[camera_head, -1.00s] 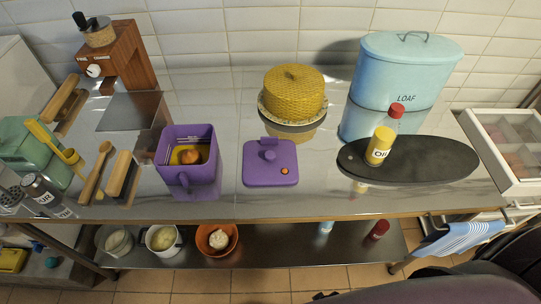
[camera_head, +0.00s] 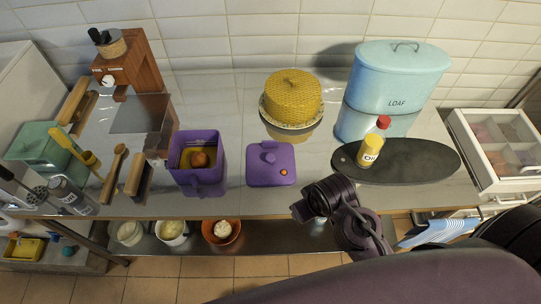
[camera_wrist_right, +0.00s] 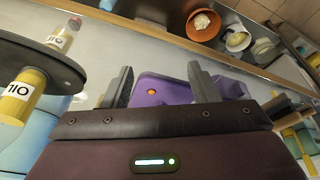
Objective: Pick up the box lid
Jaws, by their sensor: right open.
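The purple box lid (camera_head: 262,177) lies on the counter, with a round knob on top and an orange dot near one corner. The open purple box (camera_head: 184,178) stands to its left with a round brown item inside. My right gripper (camera_head: 303,210) is in front and to the right of the lid, near the counter's front edge, apart from it. In the right wrist view my right gripper (camera_wrist_right: 160,70) has its fingers spread and empty, and the lid (camera_wrist_right: 150,88) shows beyond and between them. The right finger hides part of the lid. My left gripper is out of view.
A yellow domed cover on a stand (camera_head: 293,97) is behind the lid. The blue LOAF bin (camera_head: 400,75) stands behind. Bare counter surrounds the lid.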

